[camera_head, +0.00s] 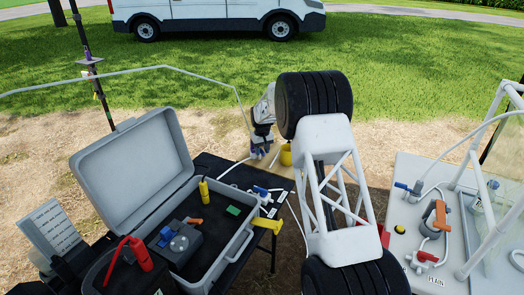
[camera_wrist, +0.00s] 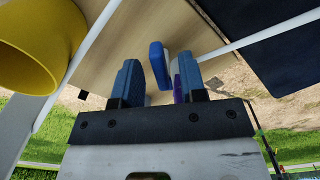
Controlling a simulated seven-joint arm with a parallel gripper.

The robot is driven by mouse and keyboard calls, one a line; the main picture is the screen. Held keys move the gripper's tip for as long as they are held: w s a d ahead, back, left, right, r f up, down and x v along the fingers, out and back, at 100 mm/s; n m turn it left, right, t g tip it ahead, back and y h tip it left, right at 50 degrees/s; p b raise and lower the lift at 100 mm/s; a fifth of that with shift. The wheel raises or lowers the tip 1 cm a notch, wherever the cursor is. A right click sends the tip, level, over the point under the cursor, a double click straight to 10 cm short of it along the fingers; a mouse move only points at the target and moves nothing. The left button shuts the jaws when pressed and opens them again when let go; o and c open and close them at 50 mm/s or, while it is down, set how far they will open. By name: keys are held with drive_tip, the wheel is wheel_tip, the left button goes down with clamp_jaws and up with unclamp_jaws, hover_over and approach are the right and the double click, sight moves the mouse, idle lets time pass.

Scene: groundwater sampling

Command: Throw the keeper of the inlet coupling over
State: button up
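My gripper (camera_wrist: 158,70) points at a pale wooden surface, its two blue fingers apart. Between and just beyond the fingers stands a small blue upright piece (camera_wrist: 157,64), which looks like a lever or keeper. Beside it is a grey and purple part (camera_wrist: 178,88), partly hidden by the right finger. A white tube runs from there to the right. I cannot tell whether a finger touches the blue piece, or be sure that this is the inlet coupling. In the head view my gripper (camera_head: 262,148) is small, behind the arm, and its fingertips are hard to make out.
A yellow cup (camera_wrist: 35,45) is close at the left of the wrist view. An open grey case (camera_head: 235,250) holds tools on a dark table. A right bench (camera_head: 408,165) carries a blue-handled valve (camera_head: 403,186), an orange-handled part (camera_head: 440,214) and a white frame.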

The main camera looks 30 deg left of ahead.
clamp_jaws()
idle(0.3)
drive_tip(key=m, duration=0.3)
drive_tip(key=a+m, duration=0.1)
drive_tip(key=shift+s, duration=0.35)
drive_tip(key=shift+s+a+r+m, duration=0.1)
drive_tip(key=shift+a+m, duration=0.15)
drive_tip(key=shift+m, duration=0.9)
drive_tip(key=shift+a+m, duration=0.2)
drive_tip(key=shift+m, duration=0.95)
unclamp_jaws()
